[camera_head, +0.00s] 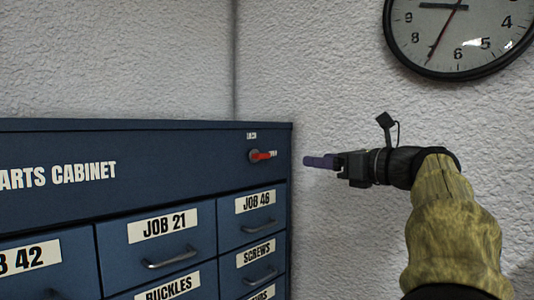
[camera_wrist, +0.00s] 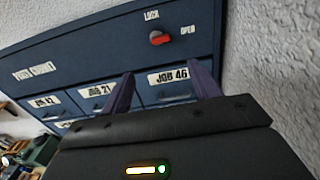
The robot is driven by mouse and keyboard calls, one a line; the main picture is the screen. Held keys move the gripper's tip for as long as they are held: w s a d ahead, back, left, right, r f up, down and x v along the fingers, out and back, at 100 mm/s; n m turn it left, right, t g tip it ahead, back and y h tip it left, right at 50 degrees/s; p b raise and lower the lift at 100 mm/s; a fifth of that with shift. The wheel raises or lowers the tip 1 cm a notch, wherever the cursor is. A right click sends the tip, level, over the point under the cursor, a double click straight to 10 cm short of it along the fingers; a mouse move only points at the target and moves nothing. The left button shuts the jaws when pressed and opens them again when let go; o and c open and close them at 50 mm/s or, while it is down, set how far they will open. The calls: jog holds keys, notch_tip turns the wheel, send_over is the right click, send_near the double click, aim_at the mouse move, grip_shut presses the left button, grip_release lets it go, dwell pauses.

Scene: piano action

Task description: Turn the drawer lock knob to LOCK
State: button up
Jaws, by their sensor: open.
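The drawer lock knob (camera_head: 261,156) is a small red lever on a dark base, at the upper right of the blue parts cabinet (camera_head: 190,160). In the head view the lever lies about level, its red part pointing right. A LOCK label sits above it and a label at its right is partly covered. The knob also shows in the wrist view (camera_wrist: 160,38), with LOCK above and OPEN to the right. My gripper (camera_head: 308,161) is to the right of the knob in the head view, apart from it. Its two purple fingers (camera_wrist: 165,92) are spread with nothing between them.
Drawers labelled JOB 21 (camera_head: 160,240), JOB 46 (camera_head: 252,225) and SCREWS (camera_head: 252,260) have protruding handles below the knob. A white textured wall stands behind and to the right. A round clock (camera_head: 460,30) hangs above my arm.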

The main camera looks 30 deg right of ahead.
aim_at(265, 155)
jog(key=shift+w, duration=0.15)
jog(key=p+x, duration=0.7)
jog(key=x, duration=0.9)
jog(key=shift+w+a, duration=0.1)
jog(key=shift+w, duration=0.2)
jog(key=shift+w+a+f, duration=0.1)
jog(key=shift+w+f, duration=0.05)
jog(key=shift+w, duration=0.25)
jog(key=c, duration=1)
